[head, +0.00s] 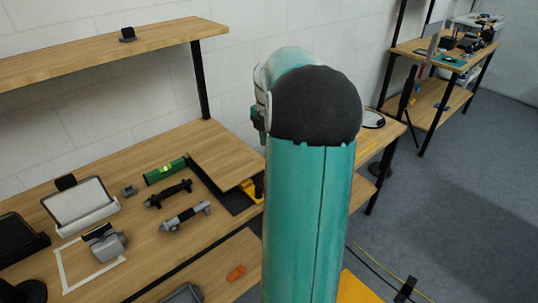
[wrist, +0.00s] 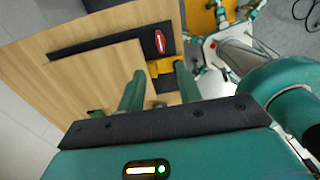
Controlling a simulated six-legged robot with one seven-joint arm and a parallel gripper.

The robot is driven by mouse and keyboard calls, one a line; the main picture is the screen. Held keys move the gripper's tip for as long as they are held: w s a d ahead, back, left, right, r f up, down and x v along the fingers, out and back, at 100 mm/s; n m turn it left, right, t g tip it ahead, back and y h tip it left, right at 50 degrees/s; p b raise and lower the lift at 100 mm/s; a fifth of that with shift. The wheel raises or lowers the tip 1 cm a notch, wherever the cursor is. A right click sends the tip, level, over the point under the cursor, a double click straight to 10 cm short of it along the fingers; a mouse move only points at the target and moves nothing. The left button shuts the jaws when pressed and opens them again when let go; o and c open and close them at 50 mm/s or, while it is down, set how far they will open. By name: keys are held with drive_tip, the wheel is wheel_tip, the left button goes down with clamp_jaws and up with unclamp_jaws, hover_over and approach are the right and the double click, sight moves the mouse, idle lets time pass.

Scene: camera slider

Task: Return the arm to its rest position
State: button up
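My arm (head: 308,215) stands in the middle of the head view, a large teal link with a dark grey rounded joint on top. A yellow part (wrist: 162,65) and a red oval label (wrist: 159,42) show beyond the fingers, seemingly lower down. I cannot tell the exact height.
The workbench (head: 140,265) holds a green level (head: 165,171), a black handle (head: 168,194), a grey handle (head: 185,216), a grey device (head: 106,242) and a tilted stand (head: 80,203). A wooden shelf (head: 90,52) hangs above. Open floor (head: 460,210) lies right, with cables.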

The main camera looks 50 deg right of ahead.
drive_tip(key=shift+r, duration=0.55)
drive_tip(key=w+a+r+m+t+h, duration=0.1)
drive_tip(key=a+r+m, duration=0.25)
drive_tip(key=a, duration=0.85)
drive_tip(key=w+a+r+m+t+h, duration=0.1)
drive_tip(key=a+r+m, duration=0.25)
drive_tip(key=a, duration=0.85)
drive_tip(key=s+a+m+t+y, duration=0.1)
drive_tip(key=s+a+m, duration=0.3)
drive_tip(key=a, duration=0.4)
drive_tip(key=s+a+f+m+t+y, duration=0.1)
drive_tip(key=s+a+m, duration=0.3)
drive_tip(key=a, duration=0.5)
drive_tip(key=shift+s+a+f+m+t, duration=0.15)
drive_tip(key=shift+s+a+m+t, duration=0.15)
drive_tip(key=shift+s+t, duration=0.75)
